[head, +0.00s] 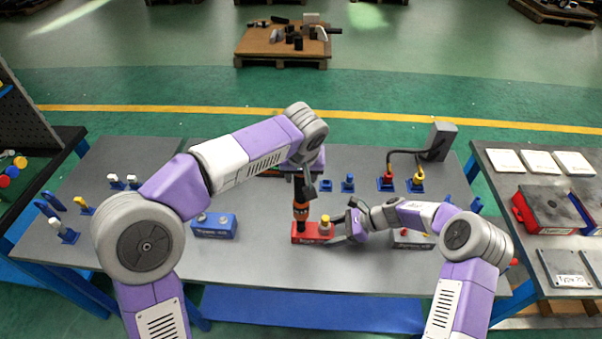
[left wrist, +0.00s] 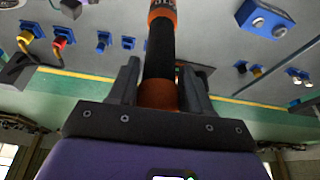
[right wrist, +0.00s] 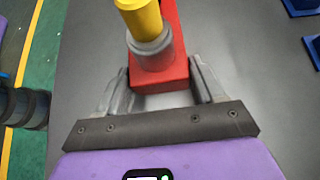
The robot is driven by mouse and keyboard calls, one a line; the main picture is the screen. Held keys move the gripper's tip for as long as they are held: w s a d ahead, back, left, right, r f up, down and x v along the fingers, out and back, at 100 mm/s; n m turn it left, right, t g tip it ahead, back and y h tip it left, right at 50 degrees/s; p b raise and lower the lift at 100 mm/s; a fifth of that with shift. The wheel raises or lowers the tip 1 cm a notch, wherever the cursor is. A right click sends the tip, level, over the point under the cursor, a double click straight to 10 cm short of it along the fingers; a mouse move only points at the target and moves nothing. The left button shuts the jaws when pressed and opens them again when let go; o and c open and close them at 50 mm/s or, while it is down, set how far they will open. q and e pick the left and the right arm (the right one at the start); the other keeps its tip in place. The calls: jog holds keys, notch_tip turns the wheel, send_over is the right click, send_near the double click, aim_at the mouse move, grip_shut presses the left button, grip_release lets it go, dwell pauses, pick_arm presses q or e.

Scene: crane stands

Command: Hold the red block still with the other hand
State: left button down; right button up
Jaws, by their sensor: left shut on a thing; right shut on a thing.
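The red block (head: 309,238) lies on the grey table in front of me. A yellow-topped grey fitting (head: 325,224) stands on its right half, and it shows large in the right wrist view (right wrist: 145,25). My right gripper (head: 348,226) is shut on the right end of the red block, one finger on each side (right wrist: 160,85). My left gripper (head: 301,172) is shut on an orange and black driver-like tool (head: 300,212), held upright over the block's left half. The tool also shows in the left wrist view (left wrist: 160,55). Its tip's exact contact with the block is hard to tell.
A blue block (head: 214,230) lies to the left, and a grey block (head: 412,241) sits behind my right forearm. Small blue holders (head: 347,183) and a grey box with cables (head: 439,141) stand at the back. A side table (head: 540,240) is at right.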

pick_arm(q)
jog(key=shift+r+n, duration=0.15)
jog(key=shift+n, duration=0.25)
jog(key=shift+d+f, duration=0.1)
jog(key=shift+f, duration=1.05)
dwell(3.5)
jog(key=shift+r, duration=2.65)
pick_arm(e)
jog(key=o, duration=1.3)
jog(key=shift+o, duration=0.2)
